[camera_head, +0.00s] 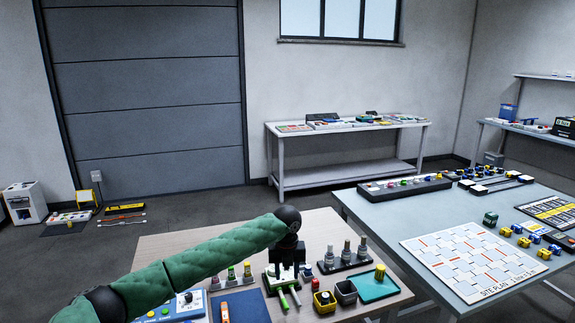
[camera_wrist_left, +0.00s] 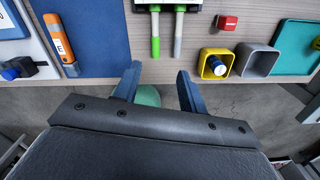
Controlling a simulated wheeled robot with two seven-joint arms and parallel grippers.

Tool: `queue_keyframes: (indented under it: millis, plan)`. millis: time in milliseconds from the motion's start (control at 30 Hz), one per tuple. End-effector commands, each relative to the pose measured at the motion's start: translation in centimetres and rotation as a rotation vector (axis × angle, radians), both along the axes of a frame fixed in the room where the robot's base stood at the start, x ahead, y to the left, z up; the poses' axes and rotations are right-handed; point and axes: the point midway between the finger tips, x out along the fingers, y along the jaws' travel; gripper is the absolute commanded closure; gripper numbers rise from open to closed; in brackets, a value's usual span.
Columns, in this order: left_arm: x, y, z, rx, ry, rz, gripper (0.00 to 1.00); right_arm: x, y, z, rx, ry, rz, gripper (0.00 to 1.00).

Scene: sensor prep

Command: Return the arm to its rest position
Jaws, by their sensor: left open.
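My left arm, in a green sleeve, reaches in from the lower left in the head view. Its left gripper (camera_head: 287,262) points down above the front of the wooden table, by a white-and-green holder (camera_head: 272,280) with two rods. In the left wrist view the left gripper (camera_wrist_left: 155,90) shows two dark blue fingers spread apart with nothing between them. The fingers lie near the table's front edge, and a green rod (camera_wrist_left: 155,45) and a white-and-green rod (camera_wrist_left: 178,35) end just beyond them. My right arm and gripper are not in view.
A yellow bin (camera_wrist_left: 204,61), a grey bin (camera_wrist_left: 262,60) and a teal tray (camera_head: 390,287) stand right of the rods. A blue mat (camera_wrist_left: 85,25) with an orange tool (camera_wrist_left: 60,40) lies left. A grey-blue table (camera_head: 375,205) with a site plan board (camera_head: 470,260) stands at right.

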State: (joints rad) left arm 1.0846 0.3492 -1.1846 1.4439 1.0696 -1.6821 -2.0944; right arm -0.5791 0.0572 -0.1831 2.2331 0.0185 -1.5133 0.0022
Motion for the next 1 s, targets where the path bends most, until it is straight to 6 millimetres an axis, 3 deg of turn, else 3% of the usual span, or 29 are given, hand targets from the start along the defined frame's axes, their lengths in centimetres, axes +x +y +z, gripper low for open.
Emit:
queue_keyframes:
  millis: [233,367,467,633,800,1000]
  plan:
    - [1.0,-0.2,0.8,-0.01,-0.107,0.42,0.58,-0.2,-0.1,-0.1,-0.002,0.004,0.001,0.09]
    - [1.6,-0.8,2.6,-0.058,-0.194,0.647,0.58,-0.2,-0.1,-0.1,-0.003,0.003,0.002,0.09]
    - [2.1,-1.4,5.1,-0.128,-0.266,0.822,0.58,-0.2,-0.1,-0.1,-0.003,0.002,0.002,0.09]
    - [2.9,-2.9,11.2,-0.316,-0.375,1.104,0.58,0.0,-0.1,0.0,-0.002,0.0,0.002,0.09]
    - [2.4,-4.3,16.6,-0.555,-0.416,1.365,0.58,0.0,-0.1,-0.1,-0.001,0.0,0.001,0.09]
    - [0.0,-4.6,19.3,-0.847,-0.353,1.667,0.58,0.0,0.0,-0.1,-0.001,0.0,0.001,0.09]
